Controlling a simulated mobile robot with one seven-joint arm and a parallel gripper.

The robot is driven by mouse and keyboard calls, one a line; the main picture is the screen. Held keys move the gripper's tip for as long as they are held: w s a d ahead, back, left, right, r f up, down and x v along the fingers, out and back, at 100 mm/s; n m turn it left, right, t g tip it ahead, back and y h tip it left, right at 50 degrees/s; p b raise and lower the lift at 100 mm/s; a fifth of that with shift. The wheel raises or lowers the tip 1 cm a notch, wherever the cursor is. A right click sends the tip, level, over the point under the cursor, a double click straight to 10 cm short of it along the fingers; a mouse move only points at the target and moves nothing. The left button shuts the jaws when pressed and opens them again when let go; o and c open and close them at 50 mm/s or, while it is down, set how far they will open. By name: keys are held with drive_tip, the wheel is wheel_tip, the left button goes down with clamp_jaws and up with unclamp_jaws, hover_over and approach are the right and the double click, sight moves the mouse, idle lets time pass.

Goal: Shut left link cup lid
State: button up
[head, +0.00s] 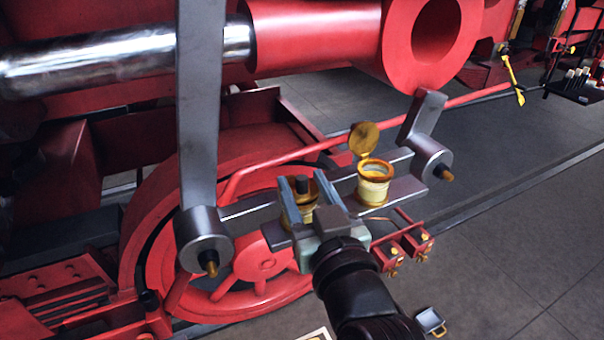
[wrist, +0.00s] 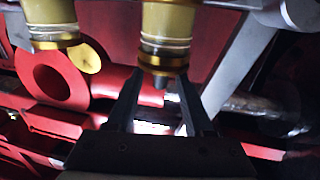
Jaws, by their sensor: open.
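The left link cup (head: 291,216) is a pale, brass-rimmed cup on the grey link bar, partly hidden behind my gripper (head: 305,186). It also shows upside down in the wrist view (wrist: 166,22). A dark knob (head: 302,184) stands at its top, between my fingertips as seen in both views. No raised lid shows on this cup; its lid seems to lie flat on the rim, but I cannot tell if it is fully down. My gripper is open, its fingers either side of the knob, with contact unclear. The right cup (head: 373,188) has its round brass lid (head: 364,138) standing open.
A grey upright link (head: 199,120) stands left of the cups, and a short grey arm (head: 428,130) stands to the right. A thick red rod end (head: 425,45) hangs above and behind. A red spoked wheel (head: 258,262) lies below. Open floor (head: 500,240) extends to the right.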

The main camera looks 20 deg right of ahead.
drive_tip(key=shift+w, duration=0.65)
clamp_jaws()
